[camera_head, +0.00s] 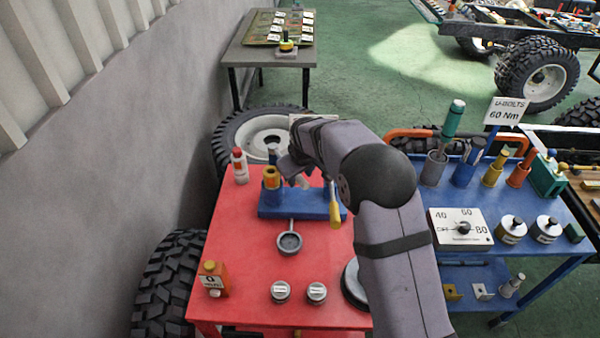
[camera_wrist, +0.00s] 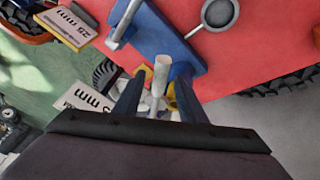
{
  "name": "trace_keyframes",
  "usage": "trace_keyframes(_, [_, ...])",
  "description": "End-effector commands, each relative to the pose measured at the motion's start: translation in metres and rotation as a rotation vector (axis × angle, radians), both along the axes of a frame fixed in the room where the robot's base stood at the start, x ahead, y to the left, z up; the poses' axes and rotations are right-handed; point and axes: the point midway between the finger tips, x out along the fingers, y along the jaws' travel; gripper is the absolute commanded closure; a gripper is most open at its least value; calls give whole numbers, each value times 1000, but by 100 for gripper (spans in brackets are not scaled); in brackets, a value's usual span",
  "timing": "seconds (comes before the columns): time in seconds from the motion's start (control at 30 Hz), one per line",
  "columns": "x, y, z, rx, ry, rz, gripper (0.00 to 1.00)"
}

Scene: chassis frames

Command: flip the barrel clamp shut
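A blue base plate (camera_head: 285,212) lies on the red table and also shows in the wrist view (camera_wrist: 158,32). An orange-yellow cylinder in a blue holder (camera_head: 271,179) stands at its left end. A yellow handle (camera_head: 335,208) hangs at its right end. My gripper (camera_head: 300,181) is over the back of the plate, partly hidden by my arm. In the wrist view its two dark fingers (camera_wrist: 160,95) are apart, with a pale grey rod (camera_wrist: 160,75) between them and gaps on both sides. I cannot tell which part is the barrel clamp or its lever.
A grey round cup with a handle (camera_head: 289,242) sits before the plate. Two lidded tins (camera_head: 298,292), an orange bottle (camera_head: 212,279) and a white red-capped bottle (camera_head: 239,166) stand on the red table (camera_head: 235,255). A blue cart (camera_head: 555,225) holds tools at right.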

Motion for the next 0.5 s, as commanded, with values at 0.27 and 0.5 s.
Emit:
trace_keyframes(0.27, [1,0,-3,1,-1,0,63])
trace_keyframes(0.5, [1,0,-3,1,-1,0,100])
